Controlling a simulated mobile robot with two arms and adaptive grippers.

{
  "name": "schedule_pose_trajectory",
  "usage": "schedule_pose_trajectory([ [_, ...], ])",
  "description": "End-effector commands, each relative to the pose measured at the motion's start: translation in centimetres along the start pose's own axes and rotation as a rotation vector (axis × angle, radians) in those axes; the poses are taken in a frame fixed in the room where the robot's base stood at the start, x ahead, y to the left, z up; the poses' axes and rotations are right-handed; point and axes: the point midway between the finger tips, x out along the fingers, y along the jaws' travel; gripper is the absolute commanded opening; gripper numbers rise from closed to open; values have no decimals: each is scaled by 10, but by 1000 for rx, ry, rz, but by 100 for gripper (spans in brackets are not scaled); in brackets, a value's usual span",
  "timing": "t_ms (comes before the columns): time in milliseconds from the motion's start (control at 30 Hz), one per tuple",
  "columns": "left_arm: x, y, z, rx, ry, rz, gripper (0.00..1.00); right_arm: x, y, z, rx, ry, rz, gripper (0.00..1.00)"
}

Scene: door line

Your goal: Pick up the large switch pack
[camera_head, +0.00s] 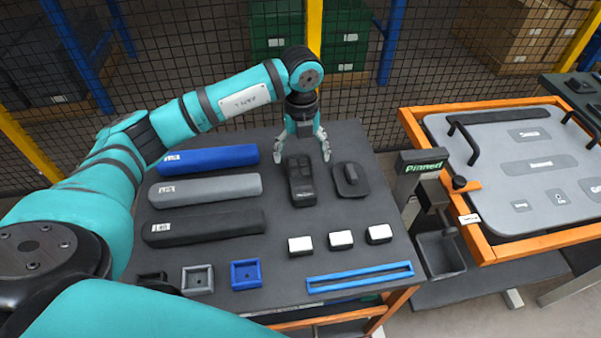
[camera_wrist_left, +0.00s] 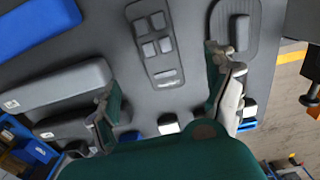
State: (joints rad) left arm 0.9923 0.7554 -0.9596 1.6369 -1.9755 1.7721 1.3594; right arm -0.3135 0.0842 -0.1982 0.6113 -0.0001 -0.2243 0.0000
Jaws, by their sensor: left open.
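The large switch pack (camera_head: 301,184) is a dark oblong panel lying flat on the grey table, with several raised buttons. In the left wrist view the pack (camera_wrist_left: 156,44) shows its light grey-looking buttons, beyond and between the fingers. My left gripper (camera_head: 303,152) points down over the pack's far end, with its fingers spread wide to either side. In the wrist view the open gripper (camera_wrist_left: 168,85) has nothing between its fingers. The exact height above the pack is hard to tell. My right gripper is not in view.
A smaller dark pack with one raised block (camera_head: 350,180) lies close on the right. Blue (camera_head: 208,159), grey (camera_head: 205,189) and black (camera_head: 204,228) long pads lie left. Several white blocks (camera_head: 340,239) and a blue strip (camera_head: 360,277) lie nearer. An orange-framed panel (camera_head: 520,160) stands right.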

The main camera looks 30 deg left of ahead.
Motion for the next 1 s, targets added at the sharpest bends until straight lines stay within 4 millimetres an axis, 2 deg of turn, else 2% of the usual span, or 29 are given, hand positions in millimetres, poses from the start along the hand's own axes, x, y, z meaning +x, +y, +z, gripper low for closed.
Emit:
schedule_pose_trajectory([
  [33,8,0,-1,0,5,3,87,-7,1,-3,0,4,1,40],
  [200,37,0,-1,1,3,2,87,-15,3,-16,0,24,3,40],
  [400,50,0,0,1,2,0,87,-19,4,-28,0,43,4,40],
  [600,75,2,1,1,4,4,87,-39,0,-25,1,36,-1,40],
  [733,94,2,2,0,2,0,87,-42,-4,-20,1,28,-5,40],
  [1000,101,1,3,2,0,-1,87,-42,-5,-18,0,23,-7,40],
])
